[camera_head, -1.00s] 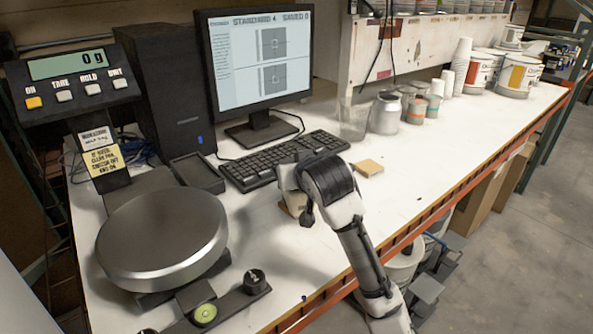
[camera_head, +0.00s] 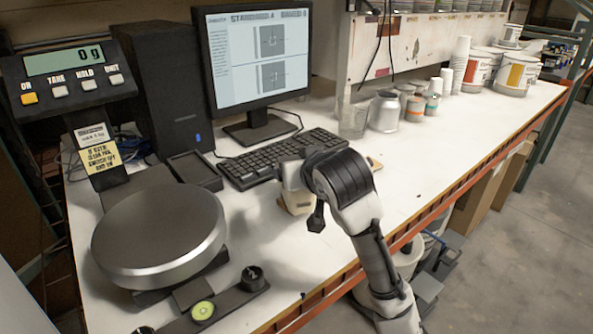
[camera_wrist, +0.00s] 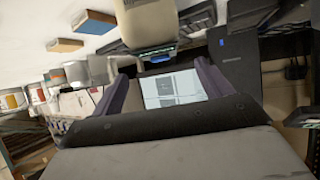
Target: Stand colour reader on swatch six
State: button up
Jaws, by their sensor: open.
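The colour reader, a beige body with a dark end and a small blue mark, shows at the top of the wrist view (camera_wrist: 150,22). An orange-tan block (camera_wrist: 65,46) and a blue block (camera_wrist: 93,22) lie on the bench in the wrist view. A tan edge (camera_head: 375,163) shows behind my arm. I cannot tell which swatch is six.
A keyboard (camera_head: 281,158) and monitor (camera_head: 258,55) stand behind. A round steel scale (camera_head: 158,238) is at left. A glass beaker (camera_head: 353,118), a metal can (camera_head: 384,112) and cups stand at back right. The bench right of my arm is clear.

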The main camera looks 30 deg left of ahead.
jog(key=v, duration=0.6)
